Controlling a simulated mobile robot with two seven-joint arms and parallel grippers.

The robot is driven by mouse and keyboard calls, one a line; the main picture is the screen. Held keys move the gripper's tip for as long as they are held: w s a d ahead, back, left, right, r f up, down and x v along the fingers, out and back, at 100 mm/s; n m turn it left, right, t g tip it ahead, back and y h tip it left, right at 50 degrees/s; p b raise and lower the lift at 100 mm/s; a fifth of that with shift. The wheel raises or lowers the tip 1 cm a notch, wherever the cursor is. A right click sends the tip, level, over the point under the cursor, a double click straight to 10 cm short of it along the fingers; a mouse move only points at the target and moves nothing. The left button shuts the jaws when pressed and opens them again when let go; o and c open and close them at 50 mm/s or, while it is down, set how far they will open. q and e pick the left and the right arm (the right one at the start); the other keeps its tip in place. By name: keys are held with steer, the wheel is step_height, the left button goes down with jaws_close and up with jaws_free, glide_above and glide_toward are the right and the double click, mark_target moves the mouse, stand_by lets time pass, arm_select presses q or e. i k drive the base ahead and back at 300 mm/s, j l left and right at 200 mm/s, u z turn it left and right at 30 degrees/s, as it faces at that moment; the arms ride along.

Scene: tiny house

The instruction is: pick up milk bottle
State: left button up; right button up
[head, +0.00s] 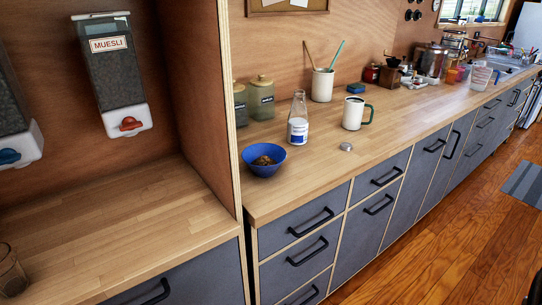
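The milk bottle (298,121) is clear glass with a white lower part and a blue label. It stands upright on the wooden counter (320,156). A blue bowl (264,160) with brown food in it is to its left and nearer the front edge. A white mug (353,113) with a green handle is to its right. Neither of my grippers shows in the head view.
Lidded green canisters (261,98) and a utensil crock (323,84) stand behind the bottle. A small metal lid-like disc (346,147) lies in front. A tall wooden panel (234,120) borders the counter's left end. Counter in front of the bottle is mostly clear.

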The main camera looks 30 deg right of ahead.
mark_target(297, 124)
steer(key=l+u, duration=0.25)
steer(key=l, duration=0.4)
steer(key=k+l+u, duration=0.1)
steer(key=l+u, duration=0.2)
steer(key=l, duration=0.4)
